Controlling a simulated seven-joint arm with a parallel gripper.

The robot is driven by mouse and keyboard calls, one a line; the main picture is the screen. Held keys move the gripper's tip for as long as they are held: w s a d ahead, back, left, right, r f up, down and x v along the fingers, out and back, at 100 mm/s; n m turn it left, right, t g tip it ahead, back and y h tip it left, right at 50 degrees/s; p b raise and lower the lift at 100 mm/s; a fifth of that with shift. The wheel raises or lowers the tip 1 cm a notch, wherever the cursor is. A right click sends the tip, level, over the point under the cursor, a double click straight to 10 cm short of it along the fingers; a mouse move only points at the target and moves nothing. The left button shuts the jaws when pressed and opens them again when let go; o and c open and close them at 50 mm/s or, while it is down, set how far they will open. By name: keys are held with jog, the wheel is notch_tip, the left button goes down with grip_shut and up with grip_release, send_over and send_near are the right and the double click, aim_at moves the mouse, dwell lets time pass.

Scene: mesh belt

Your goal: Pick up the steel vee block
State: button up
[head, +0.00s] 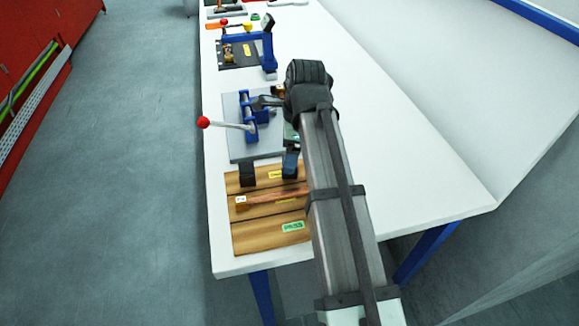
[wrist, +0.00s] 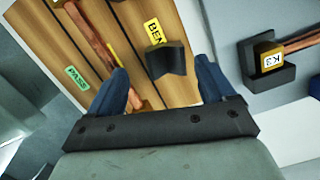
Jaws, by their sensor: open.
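The steel vee block (wrist: 168,62) is dark, with a notch facing my gripper in the wrist view. It sits on the wooden board (wrist: 185,12) beside a yellow label (wrist: 152,32). My gripper (wrist: 165,84) is open and empty. Its two blue fingers point towards the board, one on each side of the block's near end, with gaps between them and the block. In the head view my gripper (head: 291,160) is over the board's upper right part, and my arm covers the right side. A similar dark block (head: 247,173) stands on the board's left.
A copper bar (head: 270,198) lies across the board, near a green PASS label (head: 292,227). A grey plate (head: 232,105) carries a blue clamp with a red-knobbed lever (head: 204,122). White table is free farther right.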

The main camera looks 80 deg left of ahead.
jog(key=shift+a+f, duration=0.2)
jog(key=shift+f, duration=1.1)
jog(key=shift+a+f, duration=0.15)
jog(key=shift+f, duration=1.1)
jog(key=shift+c, duration=0.2)
jog(key=c, duration=1.4)
